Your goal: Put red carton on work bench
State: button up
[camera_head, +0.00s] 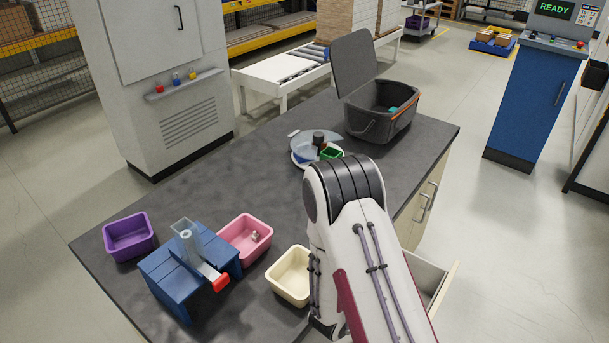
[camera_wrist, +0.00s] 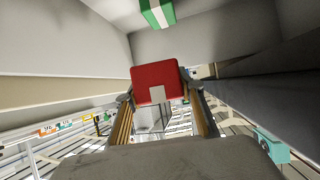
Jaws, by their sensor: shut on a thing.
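In the wrist view my gripper (camera_wrist: 160,100) is shut on a red carton (camera_wrist: 154,78) with a pale patch on its near face. The carton sits between the two fingertips. Pale walls rise around it, like the inside of a drawer. In the head view my arm hides the gripper and the carton. The work bench (camera_head: 245,160) has a dark grey top and runs diagonally across the head view. An open drawer (camera_head: 447,285) sticks out from its right side, beside my arm.
On the bench are purple (camera_head: 129,237), pink (camera_head: 246,237) and cream (camera_head: 290,275) bins, a blue fixture (camera_head: 180,275), a round white tray (camera_head: 303,162) and a dark basket (camera_head: 367,125). A green-and-white carton (camera_wrist: 157,12) shows beyond the red one. The bench's left middle is clear.

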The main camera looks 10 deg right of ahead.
jog(key=w+d+r, duration=0.4)
jog(key=w+r, duration=0.4)
jog(key=r, duration=0.3)
jog(key=w+a+r+n+t+y, duration=0.3)
jog(key=a+r+n+t+y, duration=0.2)
jog(key=a+r+n+y, duration=0.85)
jog(key=w+a+f+n+g+y, duration=0.1)
jog(key=w+a+f+n, duration=0.1)
jog(key=w+a, duration=0.5)
jog(key=w+a+f+n+g+y, duration=0.1)
jog(key=w+a+f+n+y, duration=0.1)
jog(key=w+a, duration=0.6)
jog(key=w+a+f+n+g+y, duration=0.1)
jog(key=w+a, duration=0.7)
jog(key=a, duration=0.9)
jog(key=shift+w+f+n+g+y, duration=0.25)
jog(key=shift+f+n+g+y, duration=0.25)
jog(key=shift+f+n, duration=0.3)
